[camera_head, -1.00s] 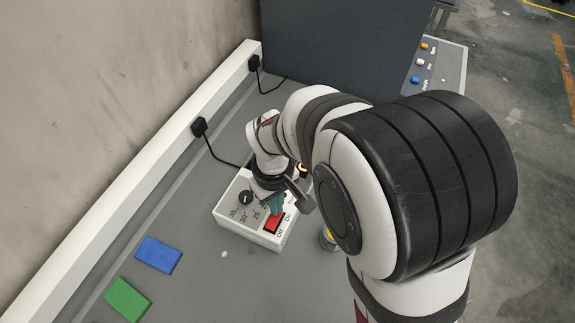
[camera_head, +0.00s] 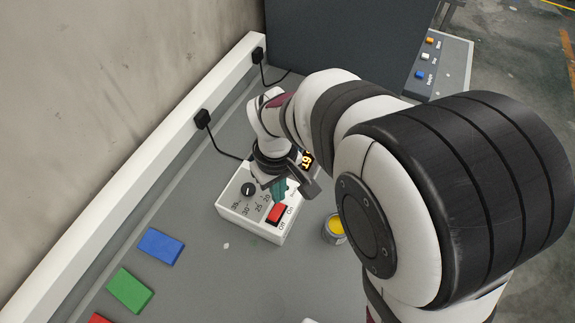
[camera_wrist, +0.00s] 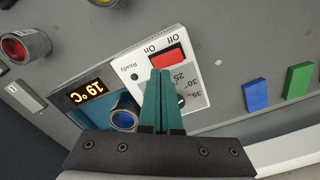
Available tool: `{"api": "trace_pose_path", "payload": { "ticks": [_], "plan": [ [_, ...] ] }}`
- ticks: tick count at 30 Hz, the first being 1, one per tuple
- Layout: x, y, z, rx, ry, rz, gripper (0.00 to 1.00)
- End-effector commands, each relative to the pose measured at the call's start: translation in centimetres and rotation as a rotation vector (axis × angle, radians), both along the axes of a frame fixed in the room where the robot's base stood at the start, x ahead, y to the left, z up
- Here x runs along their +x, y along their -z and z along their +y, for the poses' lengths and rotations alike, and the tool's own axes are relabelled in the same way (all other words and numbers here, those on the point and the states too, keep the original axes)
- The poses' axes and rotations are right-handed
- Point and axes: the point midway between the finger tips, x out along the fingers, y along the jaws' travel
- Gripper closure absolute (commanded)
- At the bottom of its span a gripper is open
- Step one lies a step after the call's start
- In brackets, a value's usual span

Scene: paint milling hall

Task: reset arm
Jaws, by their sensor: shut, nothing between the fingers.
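My gripper (camera_wrist: 160,100) is shut and empty, its green fingertips together. In the wrist view it hangs over the white control box (camera_wrist: 205,60), which has a red Off/On switch (camera_wrist: 168,58), a dial with temperature marks and a display (camera_wrist: 87,94) reading 19 °C. In the head view my gripper (camera_head: 280,190) is over the same box (camera_head: 250,223), close to the red switch (camera_head: 277,212). The dial (camera_head: 247,189) shows to the left of it. I cannot tell whether the fingertips touch the box.
A can of yellow paint (camera_head: 335,228) stands right of the box. Blue (camera_head: 161,246), green (camera_head: 130,290) and red (camera_head: 99,318) blocks lie at the front left. The wrist view shows a blue can (camera_wrist: 123,118) by the display and a red can (camera_wrist: 25,46). A dark panel (camera_head: 345,45) stands behind.

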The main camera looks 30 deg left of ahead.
Motion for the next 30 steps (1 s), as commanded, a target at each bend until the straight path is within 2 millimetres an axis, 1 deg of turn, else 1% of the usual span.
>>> {"api": "trace_pose_path", "payload": {
  "ticks": [3, 9, 12, 23, 25, 26, 28, 29, 30],
  "plan": [
    [0.0, -1.4, 0.0, 0.002, -0.001, -0.002, 1.00],
    [0.0, -3.2, 0.0, 0.001, -0.001, -0.002, 1.00],
    [0.0, -3.5, 0.0, 0.000, -0.001, -0.001, 1.00],
    [0.0, -3.6, -0.1, 0.000, 0.004, 0.000, 1.00],
    [0.3, -4.3, -1.7, 0.005, 0.076, 0.003, 1.00],
    [0.4, -5.0, -3.2, 0.009, 0.144, 0.006, 1.00],
    [0.1, -7.1, -8.3, 0.025, 0.392, 0.023, 1.00],
    [-0.6, -7.9, -10.8, 0.033, 0.523, 0.033, 1.00],
    [-1.9, -8.8, -14.0, 0.044, 0.705, 0.047, 1.00]
  ]
}}
